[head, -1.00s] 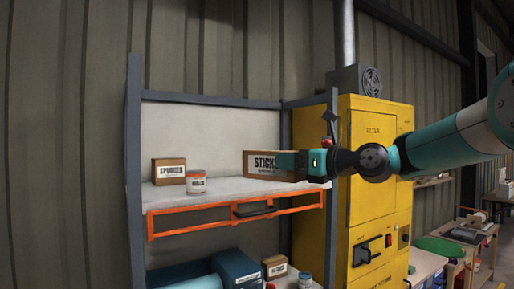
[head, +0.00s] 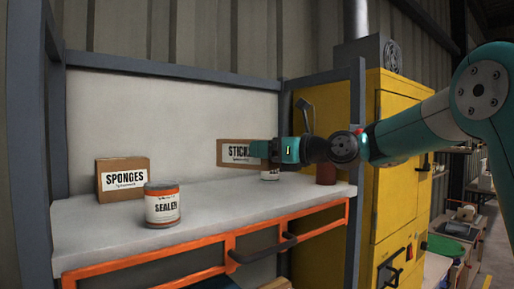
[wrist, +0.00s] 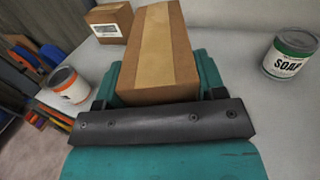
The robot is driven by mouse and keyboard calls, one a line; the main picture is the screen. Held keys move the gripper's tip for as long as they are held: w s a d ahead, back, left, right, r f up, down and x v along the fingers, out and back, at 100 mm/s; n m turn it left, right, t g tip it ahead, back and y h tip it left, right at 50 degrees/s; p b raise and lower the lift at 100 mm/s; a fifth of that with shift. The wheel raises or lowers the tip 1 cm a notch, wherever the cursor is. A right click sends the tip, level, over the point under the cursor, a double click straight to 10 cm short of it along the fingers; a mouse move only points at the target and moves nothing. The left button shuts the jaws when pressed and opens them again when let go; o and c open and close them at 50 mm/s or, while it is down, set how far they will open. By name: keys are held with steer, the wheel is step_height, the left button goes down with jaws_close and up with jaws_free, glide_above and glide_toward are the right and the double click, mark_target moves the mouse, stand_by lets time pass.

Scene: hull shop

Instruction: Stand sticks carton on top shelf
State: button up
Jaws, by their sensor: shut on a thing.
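The sticks carton (head: 233,152) is a brown cardboard box with a white label, held above the top shelf (head: 110,232) in the head view. My gripper (head: 270,151) is shut on it from the right and hides its right end. In the wrist view the carton (wrist: 160,50) sits between the teal fingers of my gripper (wrist: 158,75), with a tan tape strip along its upper face. In the head view the carton appears above the shelf surface; its exact height is hard to tell.
A sponges carton (head: 123,178) and a sealer can (head: 162,205) stand on the shelf's left part. A soap can (wrist: 290,54) stands right in the wrist view. A red-brown cylinder (head: 326,172) stands at the shelf's right end. Grey posts and an orange front rail frame the shelf.

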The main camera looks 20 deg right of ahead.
steer(key=shift+w+f, duration=0.1)
steer(key=shift+w, duration=0.15)
steer(key=shift+f, duration=0.9)
step_height(320, 180, down, 5)
steer(key=b, duration=0.5)
steer(key=shift+s+r, duration=0.1)
steer(key=shift+r, duration=0.05)
steer(key=shift+f+b, duration=0.45)
steer(key=shift+f, duration=0.15)
steer(key=o, duration=1.3)
